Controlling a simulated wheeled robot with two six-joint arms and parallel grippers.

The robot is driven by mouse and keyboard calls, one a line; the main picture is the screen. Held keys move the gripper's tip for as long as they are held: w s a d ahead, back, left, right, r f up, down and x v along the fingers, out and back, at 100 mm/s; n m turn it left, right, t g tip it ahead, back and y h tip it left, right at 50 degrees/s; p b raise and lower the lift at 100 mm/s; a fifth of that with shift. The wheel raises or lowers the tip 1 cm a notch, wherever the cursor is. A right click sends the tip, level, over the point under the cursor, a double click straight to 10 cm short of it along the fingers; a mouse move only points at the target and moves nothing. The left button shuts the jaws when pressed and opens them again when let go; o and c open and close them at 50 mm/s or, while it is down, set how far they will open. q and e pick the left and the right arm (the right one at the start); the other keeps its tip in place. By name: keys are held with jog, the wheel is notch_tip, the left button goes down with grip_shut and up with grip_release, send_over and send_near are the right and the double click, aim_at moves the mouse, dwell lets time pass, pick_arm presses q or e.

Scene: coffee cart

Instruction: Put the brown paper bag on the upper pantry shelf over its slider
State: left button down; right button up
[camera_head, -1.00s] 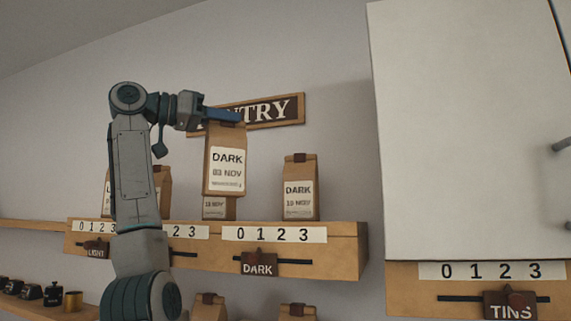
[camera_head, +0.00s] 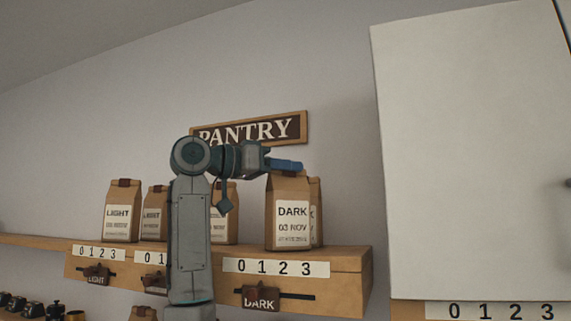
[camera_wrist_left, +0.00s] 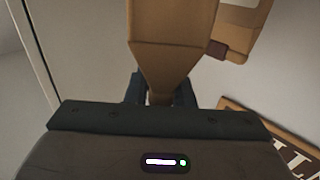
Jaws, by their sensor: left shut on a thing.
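The brown paper bag (camera_head: 289,218), labelled DARK 03 NOV, is upright above the DARK slider (camera_head: 261,301). Its base is at the top of the upper pantry shelf (camera_head: 347,282); I cannot tell whether it touches. My left gripper (camera_head: 286,166) is shut on its folded top. In the left wrist view the bag (camera_wrist_left: 172,30) hangs between the fingers (camera_wrist_left: 160,90). A second bag (camera_head: 317,212) stands behind it, mostly hidden. The slider sits below the number strip (camera_head: 277,267), near the 1. My right gripper is not in view.
LIGHT bags (camera_head: 122,212) stand at the left of the shelf, and another bag (camera_head: 224,225) is partly behind my left arm. A pale cabinet door (camera_head: 470,150) stands close at the right. The PANTRY sign (camera_head: 250,131) hangs on the wall above.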

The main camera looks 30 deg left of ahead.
pick_arm(q)
jog(key=shift+s+a, duration=0.1)
jog(key=shift+s, duration=0.1)
jog(key=shift+d, duration=0.2)
jog(key=c, duration=1.3)
grip_release()
jog(key=shift+f, duration=0.1)
jog(key=shift+o, duration=0.2)
jog(key=shift+a, duration=0.1)
jog(key=shift+s+a, duration=0.1)
jog(key=shift+s, duration=0.1)
jog(key=b+v, duration=0.5)
jog(key=v, duration=0.6)
jog(key=shift+s, duration=0.2)
